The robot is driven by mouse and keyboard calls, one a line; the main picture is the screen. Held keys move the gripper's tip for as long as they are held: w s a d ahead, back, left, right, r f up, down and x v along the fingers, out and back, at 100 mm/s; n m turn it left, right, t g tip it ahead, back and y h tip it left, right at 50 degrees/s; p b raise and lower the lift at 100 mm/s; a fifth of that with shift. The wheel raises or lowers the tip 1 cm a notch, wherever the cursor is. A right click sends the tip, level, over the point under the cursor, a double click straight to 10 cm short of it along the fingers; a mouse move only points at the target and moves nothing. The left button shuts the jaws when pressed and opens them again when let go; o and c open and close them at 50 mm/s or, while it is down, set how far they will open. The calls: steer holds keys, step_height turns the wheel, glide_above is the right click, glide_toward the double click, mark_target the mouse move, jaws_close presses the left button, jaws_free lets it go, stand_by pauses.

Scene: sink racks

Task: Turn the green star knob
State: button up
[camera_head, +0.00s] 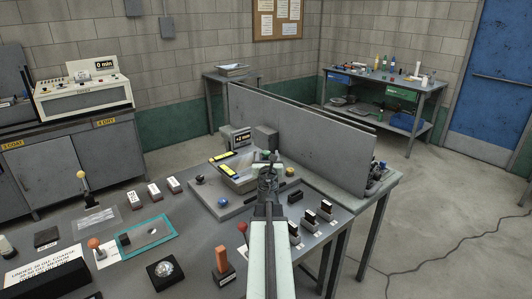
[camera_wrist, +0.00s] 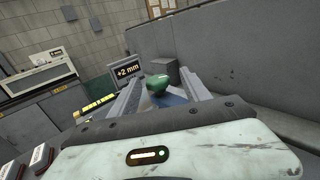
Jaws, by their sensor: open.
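The green star knob (camera_wrist: 157,84) shows in the wrist view between the two grey fingers of my gripper (camera_wrist: 165,90). Its rounded green top faces the camera, and its points are hard to make out. The fingers stand apart on either side of it, and I cannot tell whether either touches it. In the head view my gripper (camera_head: 267,162) reaches over the grey fixture plate in front of the long grey panel, and it largely hides the knob. A small display (camera_wrist: 127,70) behind the knob reads "+2 mm".
The long grey panel (camera_head: 300,140) stands close behind and right of my gripper. A grey block (camera_head: 265,138) sits beside the display. Several small dark blocks (camera_head: 309,216) stand at the right front.

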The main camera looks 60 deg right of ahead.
mark_target(266, 152)
steer(key=x, duration=0.3)
steer(key=shift+w+a, duration=0.1)
steer(key=shift+a, duration=0.1)
steer(key=shift+w, duration=0.15)
jaws_close()
steer(key=shift+m+g+h, duration=0.3)
steer(key=shift+g, duration=0.1)
steer(key=m+g+h, duration=0.1)
steer(key=m+g, duration=0.2)
steer(key=g, duration=0.1)
steer(key=m+g+h, duration=0.1)
steer(key=m+g, duration=0.1)
steer(key=g, duration=0.2)
steer(key=shift+w+m+g, duration=0.15)
steer(key=shift+m+g, duration=0.15)
steer(key=shift+m, duration=0.1)
steer(key=shift+m+g, duration=1.4)
steer(key=shift+g, duration=0.8)
steer(key=shift+s+g, duration=0.2)
steer(key=shift+g, duration=0.1)
